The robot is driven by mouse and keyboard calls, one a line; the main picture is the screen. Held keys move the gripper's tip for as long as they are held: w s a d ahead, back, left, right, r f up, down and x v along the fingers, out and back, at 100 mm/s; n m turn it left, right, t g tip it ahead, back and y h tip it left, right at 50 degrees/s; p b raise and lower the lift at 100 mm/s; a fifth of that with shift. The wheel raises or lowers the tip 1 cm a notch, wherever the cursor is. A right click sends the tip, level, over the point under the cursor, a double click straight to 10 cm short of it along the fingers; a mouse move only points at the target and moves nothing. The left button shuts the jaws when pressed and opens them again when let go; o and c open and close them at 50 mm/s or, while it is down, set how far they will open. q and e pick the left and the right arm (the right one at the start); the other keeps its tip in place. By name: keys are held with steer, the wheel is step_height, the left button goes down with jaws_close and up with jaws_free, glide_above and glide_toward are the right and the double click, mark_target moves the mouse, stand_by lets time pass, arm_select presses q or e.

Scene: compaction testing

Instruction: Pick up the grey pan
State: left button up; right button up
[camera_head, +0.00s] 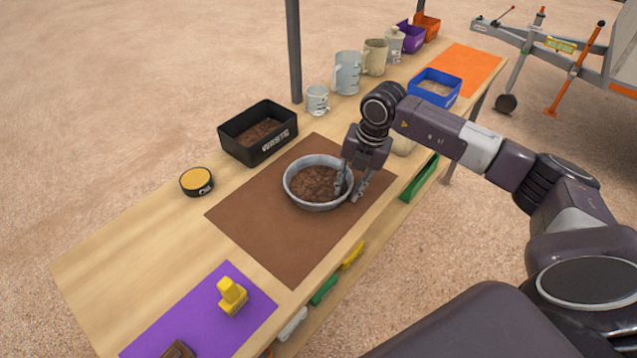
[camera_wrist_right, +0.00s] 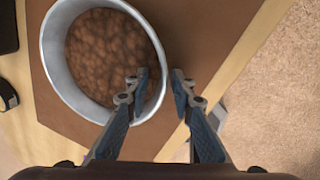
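The grey pan (camera_head: 292,190), a round metal pan filled with brown soil, sits on the brown mat (camera_head: 278,252) on the wooden table. It also shows in the right wrist view (camera_wrist_right: 58,75), at the upper left. My right gripper (camera_head: 350,193) is at the pan's right rim. In the right wrist view the gripper's fingertips (camera_wrist_right: 162,75) are apart, one over the soil inside the rim and one outside it. The rim passes between them, and I cannot tell whether either finger touches it. My left gripper is in neither view.
A black WASTE bin (camera_head: 240,148) stands behind the pan, and a small round tin (camera_head: 196,182) is at the left. A yellow object (camera_head: 232,294) is on the purple mat (camera_head: 205,312). Jugs (camera_head: 347,72) and a blue bin (camera_head: 434,88) stand farther back.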

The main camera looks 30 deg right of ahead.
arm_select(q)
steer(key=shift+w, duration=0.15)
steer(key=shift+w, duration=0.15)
arm_select(e)
jaws_close()
